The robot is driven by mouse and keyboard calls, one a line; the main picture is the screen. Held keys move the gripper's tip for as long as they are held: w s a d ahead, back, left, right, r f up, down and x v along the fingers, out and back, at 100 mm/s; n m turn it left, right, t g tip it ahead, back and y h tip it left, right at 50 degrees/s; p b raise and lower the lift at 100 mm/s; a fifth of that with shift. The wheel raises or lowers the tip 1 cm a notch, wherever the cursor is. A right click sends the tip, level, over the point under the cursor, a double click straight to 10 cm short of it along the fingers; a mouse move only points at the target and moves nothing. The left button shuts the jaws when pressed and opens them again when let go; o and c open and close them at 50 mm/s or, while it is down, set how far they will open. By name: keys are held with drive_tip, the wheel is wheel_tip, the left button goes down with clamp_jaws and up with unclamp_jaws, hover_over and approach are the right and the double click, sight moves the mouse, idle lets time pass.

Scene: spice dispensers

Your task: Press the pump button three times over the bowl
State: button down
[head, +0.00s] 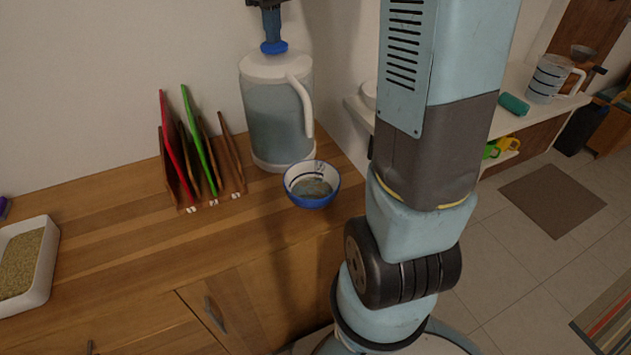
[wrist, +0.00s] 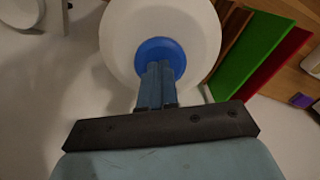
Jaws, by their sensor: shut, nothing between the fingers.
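The pump dispenser (head: 276,118) is a clear jug with a white lid and a white handle, standing upright on the wooden counter. Its round blue pump button (head: 274,47) is on top, and it also shows in the wrist view (wrist: 172,50). The bowl (head: 311,197), blue outside and white inside, stands just right of the jug's base with something greyish in it. My gripper (head: 271,36) points straight down with its fingers shut and empty. Its fingertips (wrist: 158,68) are over the button, at or very near its top; I cannot tell if they touch.
A wooden rack (head: 210,198) with red, green and brown boards stands left of the jug. A white tray (head: 40,283) of grainy stuff is at the far left. A wall is behind. The counter in front of the rack is clear.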

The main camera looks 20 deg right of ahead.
drive_tip(key=shift+r, duration=1.8)
drive_tip(key=shift+f, duration=0.25)
drive_tip(key=shift+f, duration=1.45)
drive_tip(key=shift+r, duration=1.7)
drive_tip(key=shift+f, duration=0.2)
